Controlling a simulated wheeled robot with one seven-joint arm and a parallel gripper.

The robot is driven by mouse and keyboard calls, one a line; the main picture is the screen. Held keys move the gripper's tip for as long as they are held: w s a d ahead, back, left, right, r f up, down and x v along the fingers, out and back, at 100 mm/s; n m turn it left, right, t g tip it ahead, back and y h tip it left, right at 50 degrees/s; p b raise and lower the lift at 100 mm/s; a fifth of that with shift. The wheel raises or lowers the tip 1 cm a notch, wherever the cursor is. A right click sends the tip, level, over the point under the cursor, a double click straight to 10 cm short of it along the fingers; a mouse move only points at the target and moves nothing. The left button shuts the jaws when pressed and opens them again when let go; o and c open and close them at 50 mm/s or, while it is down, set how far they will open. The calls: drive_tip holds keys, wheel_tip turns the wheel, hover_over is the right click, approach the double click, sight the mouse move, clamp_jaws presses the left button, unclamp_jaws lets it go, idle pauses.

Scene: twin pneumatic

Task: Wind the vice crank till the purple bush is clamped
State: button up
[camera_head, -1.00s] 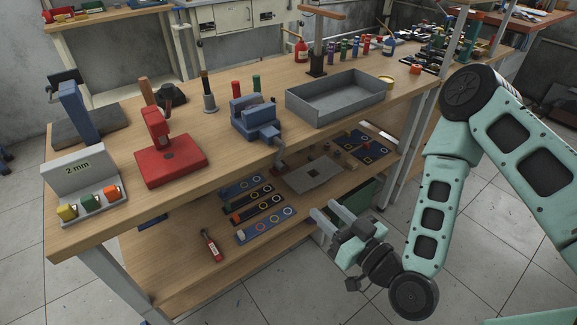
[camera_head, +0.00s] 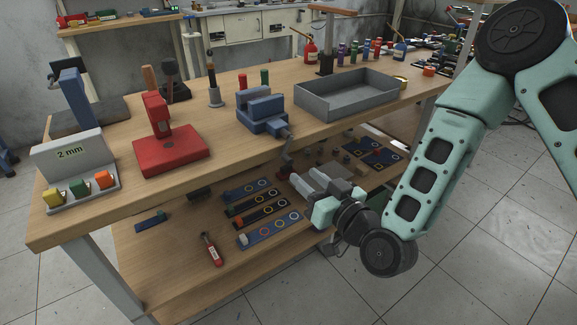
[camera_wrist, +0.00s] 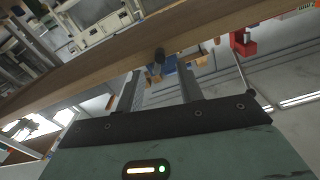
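The blue vice (camera_head: 262,112) stands at the front edge of the bench top. Its crank (camera_head: 287,152) hangs from the screw end, over the edge. I cannot make out a purple bush in the vice jaws. My gripper (camera_head: 306,177) is open and empty, just below and right of the crank, apart from it. In the wrist view the two fingers (camera_wrist: 160,76) are spread, and a dark round knob (camera_wrist: 159,55) shows ahead between them. Part of the blue vice (camera_wrist: 168,67) shows behind it.
A grey tray (camera_head: 345,108) stands right of the vice, a red press (camera_head: 170,150) left. The bench's front edge is above my gripper. Open floor (camera_head: 470,240) lies to the right.

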sight(291, 164)
drive_tip(key=x, duration=0.7)
drive_tip(key=shift+w+a, duration=0.25)
drive_tip(key=shift+w, duration=0.1)
clamp_jaws()
